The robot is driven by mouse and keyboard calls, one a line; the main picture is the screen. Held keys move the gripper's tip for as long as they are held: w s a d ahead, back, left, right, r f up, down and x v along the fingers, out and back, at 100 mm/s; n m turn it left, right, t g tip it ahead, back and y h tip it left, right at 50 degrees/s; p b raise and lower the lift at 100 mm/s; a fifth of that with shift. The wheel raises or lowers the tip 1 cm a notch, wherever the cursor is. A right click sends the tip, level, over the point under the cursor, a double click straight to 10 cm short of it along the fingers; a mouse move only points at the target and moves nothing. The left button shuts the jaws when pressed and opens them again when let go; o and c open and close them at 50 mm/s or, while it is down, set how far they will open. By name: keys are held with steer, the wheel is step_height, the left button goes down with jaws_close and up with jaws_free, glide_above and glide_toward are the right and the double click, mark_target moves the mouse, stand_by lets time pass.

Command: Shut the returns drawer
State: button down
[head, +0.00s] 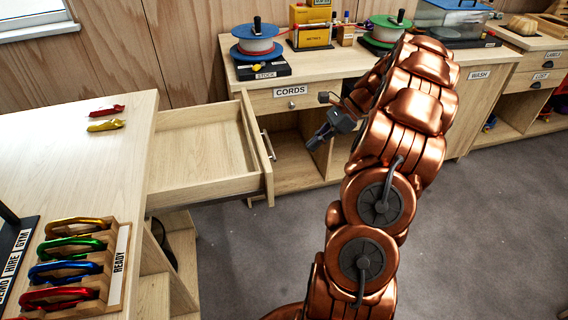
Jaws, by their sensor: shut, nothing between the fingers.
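A light wooden drawer (202,150) stands pulled out from the left bench, and its inside looks empty. Its front panel (257,150) faces right and carries a metal bar handle (268,145). I cannot read a label on it, so I cannot tell from the picture that it is the returns drawer. My gripper (318,140) is shut and empty. It is to the right of the drawer front, apart from it, at about the height of the handle. My copper arm hides part of the back counter.
The back counter has a drawer marked CORDS (291,91) and spools (257,42). Grey floor (250,260) is clear below.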

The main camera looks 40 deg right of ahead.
steer(key=a+r+p+x, duration=0.2)
steer(key=x, duration=1)
steer(key=shift+w+a+f, duration=0.2)
steer(key=shift+w+f, duration=0.05)
steer(key=shift+w, duration=0.2)
